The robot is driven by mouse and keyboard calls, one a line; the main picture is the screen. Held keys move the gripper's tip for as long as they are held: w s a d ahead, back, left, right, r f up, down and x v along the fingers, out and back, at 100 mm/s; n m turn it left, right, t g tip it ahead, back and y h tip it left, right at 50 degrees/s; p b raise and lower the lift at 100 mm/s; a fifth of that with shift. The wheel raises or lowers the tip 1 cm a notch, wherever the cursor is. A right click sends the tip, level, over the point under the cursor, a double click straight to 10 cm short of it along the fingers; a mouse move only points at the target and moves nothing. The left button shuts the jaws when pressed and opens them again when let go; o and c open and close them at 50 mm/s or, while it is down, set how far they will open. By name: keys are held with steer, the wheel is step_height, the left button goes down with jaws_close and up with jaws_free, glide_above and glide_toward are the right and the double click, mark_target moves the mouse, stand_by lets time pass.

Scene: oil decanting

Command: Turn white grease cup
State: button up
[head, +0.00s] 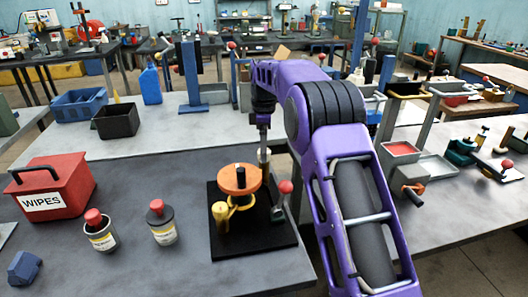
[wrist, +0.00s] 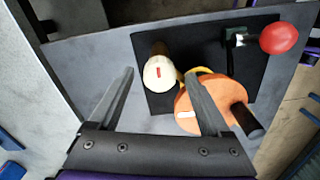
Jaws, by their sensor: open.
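The white grease cup (wrist: 158,74) is a short pale cylinder with a small red mark on its round top. It stands on the black base plate (wrist: 150,102), beside the orange handwheel (wrist: 190,117). My gripper (wrist: 160,76) is open, with the cup between the lines of its fingers in the wrist view. The right finger overlaps the handwheel in that view; I cannot tell whether they touch. The fingers are hard to make out there.
A red-ball lever (head: 285,187) stands close to the right of the handwheel. A yellow part (head: 221,213) is at the wheel's front left. Two bottles (head: 161,224) (head: 100,232) and a red wipes box (head: 55,187) stand farther left, with bare bench between.

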steer(key=shift+f, duration=0.35)
steer(key=shift+c, duration=0.3)
jaws_close()
steer(key=shift+r+p, duration=0.1)
steer(key=shift+p, duration=0.2)
